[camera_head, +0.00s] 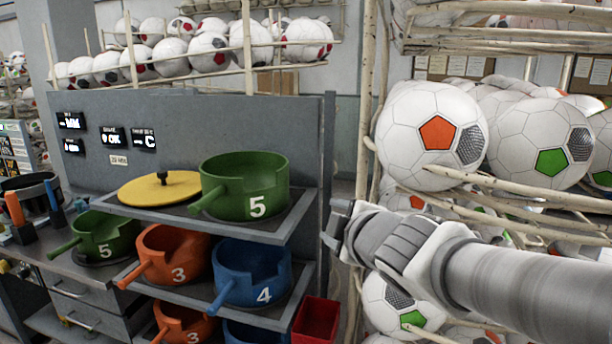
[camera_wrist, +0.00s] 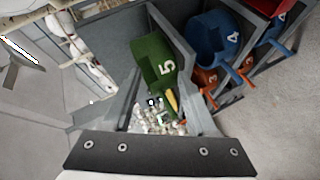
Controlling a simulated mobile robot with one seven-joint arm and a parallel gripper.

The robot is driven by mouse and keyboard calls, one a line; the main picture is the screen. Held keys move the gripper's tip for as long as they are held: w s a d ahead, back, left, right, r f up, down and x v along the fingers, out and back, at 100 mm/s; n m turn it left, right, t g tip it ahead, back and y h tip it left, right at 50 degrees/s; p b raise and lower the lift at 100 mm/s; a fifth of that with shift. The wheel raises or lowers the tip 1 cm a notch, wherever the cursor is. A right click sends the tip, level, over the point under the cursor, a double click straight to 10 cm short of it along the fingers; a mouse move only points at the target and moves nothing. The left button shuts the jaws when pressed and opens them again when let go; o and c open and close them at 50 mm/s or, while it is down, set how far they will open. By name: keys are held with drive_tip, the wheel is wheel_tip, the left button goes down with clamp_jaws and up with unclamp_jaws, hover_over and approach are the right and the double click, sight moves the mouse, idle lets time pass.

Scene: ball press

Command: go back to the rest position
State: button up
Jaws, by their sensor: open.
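My gripper (camera_head: 338,225) is in front of the gap between the grey shelf unit and the ball rack, right of the shelves. Its jaws are open, with nothing seen between them. My arm comes in from the right edge of the head view. The gripper touches nothing that I can see.
A green pot marked 5 (camera_head: 245,188) and a yellow disc (camera_head: 159,188) sit on the upper shelf. Orange (camera_head: 172,254) and blue (camera_head: 250,274) pots stand below. The ball rack (camera_head: 545,198) is close behind my arm. A red bin (camera_head: 316,320) stands below the gripper.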

drive_tip(key=s+d+f+m+g+h, duration=0.2)
drive_tip(key=s+d+m+h, duration=0.2)
drive_tip(key=d+m, duration=0.25)
drive_tip(key=s+d+f+m+g, duration=0.1)
drive_tip(key=s+f+m+g, duration=0.2)
drive_tip(key=s+m, duration=0.2)
drive_tip(key=s+d+f+m+g, duration=0.2)
drive_tip(key=s+f+m+g, duration=0.1)
drive_tip(key=s, duration=0.8)
drive_tip(key=shift+s+f+m, duration=0.2)
drive_tip(key=shift+f+m, duration=0.6)
drive_tip(key=shift+m, duration=0.25)
